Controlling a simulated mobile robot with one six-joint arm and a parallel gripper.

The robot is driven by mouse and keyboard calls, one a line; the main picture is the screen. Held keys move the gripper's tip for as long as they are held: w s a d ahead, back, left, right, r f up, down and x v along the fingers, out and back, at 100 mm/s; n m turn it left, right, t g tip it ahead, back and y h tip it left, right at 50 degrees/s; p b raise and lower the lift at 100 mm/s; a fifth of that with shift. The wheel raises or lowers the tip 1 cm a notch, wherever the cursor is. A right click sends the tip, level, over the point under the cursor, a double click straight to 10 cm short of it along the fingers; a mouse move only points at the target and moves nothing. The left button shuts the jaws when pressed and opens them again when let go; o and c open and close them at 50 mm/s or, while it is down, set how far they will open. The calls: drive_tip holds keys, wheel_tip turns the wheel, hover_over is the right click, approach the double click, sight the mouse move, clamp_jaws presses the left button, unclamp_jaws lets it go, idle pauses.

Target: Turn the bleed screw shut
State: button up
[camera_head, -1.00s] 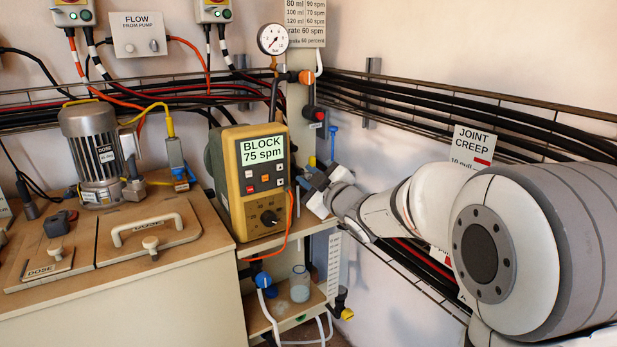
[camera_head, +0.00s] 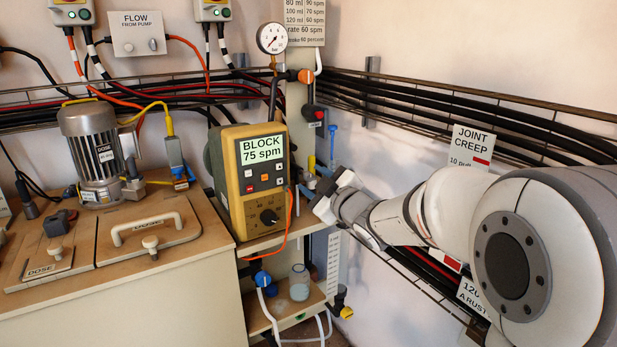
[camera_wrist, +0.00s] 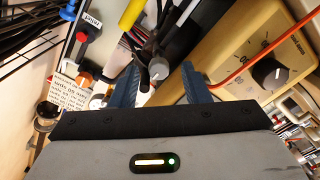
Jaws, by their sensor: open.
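A small knob with a round grey face (camera_wrist: 158,70), which looks like the bleed screw, sits between my fingertips in the wrist view, below a yellow rod (camera_wrist: 131,13). My gripper (camera_wrist: 160,74) is open, with one blue finger on each side of the knob. I cannot tell whether either finger touches it. In the head view my gripper (camera_head: 309,183) is just right of the yellow dosing pump (camera_head: 256,205). The pump's display reads "BLOCK 75 spm". The knob cannot be made out in the head view.
The pump's dial (camera_wrist: 269,74) and an orange cable (camera_wrist: 243,65) are close on the right in the wrist view. A blue-topped fitting (camera_head: 333,129) stands behind the gripper. A beaker (camera_head: 299,284) is on the shelf below. Black cables run along the right wall.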

drive_tip(key=v, duration=0.5)
drive_tip(key=s+d+r+m+g+h+p, duration=0.5)
drive_tip(key=s+d+m+h+p, duration=0.45)
drive_tip(key=d+p, duration=0.5)
drive_tip(key=s+r+m+g+p, duration=0.2)
drive_tip(key=s+m+g+p, duration=0.3)
drive_tip(key=s, duration=1.3)
drive_tip(key=g+p, duration=0.2)
drive_tip(key=p, duration=0.2)
drive_tip(key=shift+s+r, duration=0.4)
drive_tip(key=shift+a+m+h, duration=0.1)
drive_tip(key=shift+m+h, duration=0.15)
